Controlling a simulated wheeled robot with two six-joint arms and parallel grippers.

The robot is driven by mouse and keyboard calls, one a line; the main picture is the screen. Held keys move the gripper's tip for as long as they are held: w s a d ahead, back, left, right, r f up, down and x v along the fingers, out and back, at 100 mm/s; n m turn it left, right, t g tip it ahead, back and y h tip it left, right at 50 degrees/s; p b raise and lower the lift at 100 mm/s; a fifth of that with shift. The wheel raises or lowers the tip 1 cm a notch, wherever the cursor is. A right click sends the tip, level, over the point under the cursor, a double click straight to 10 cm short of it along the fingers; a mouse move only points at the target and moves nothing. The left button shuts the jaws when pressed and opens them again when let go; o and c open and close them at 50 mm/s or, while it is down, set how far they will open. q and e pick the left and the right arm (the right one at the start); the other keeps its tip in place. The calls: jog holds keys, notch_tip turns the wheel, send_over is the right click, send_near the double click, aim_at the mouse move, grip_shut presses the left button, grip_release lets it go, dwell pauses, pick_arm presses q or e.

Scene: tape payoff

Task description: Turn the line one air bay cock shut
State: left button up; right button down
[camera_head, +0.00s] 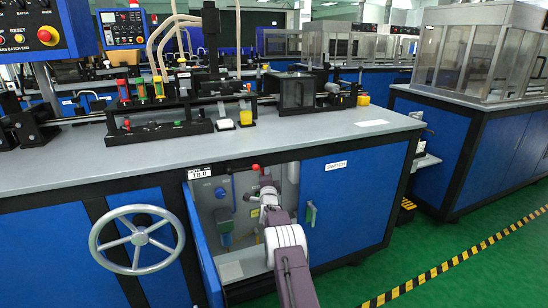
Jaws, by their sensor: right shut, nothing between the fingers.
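The open bay (205,210) is a grey recess in the blue cabinet front under the worktop. A small red knob or lever end (256,167) shows at its top, just above my right gripper; I cannot tell whether it is the cock's handle. My right arm reaches into the bay from below. My right gripper (264,182) is shut and empty, close below the red part; contact cannot be made out. A blue fitting with a bowl (223,216) is on the bay's back wall, left of my gripper. My arm hides part of the bay. My left gripper is out of view.
The bay's blue door (201,250) stands open at its left. A grey handwheel (137,240) is further left. The worktop (290,135) overhangs the bay. Green floor lies free at the right.

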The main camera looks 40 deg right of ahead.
jog(key=shift+w+a+f+m+g, duration=0.1)
jog(key=shift+a+f+m+g, duration=0.2)
jog(key=shift+m, duration=0.35)
jog(key=shift+w+a+r+m+g, duration=0.1)
jog(key=shift+a+m, duration=0.25)
jog(key=shift+m, duration=0.3)
jog(key=shift+f, duration=0.1)
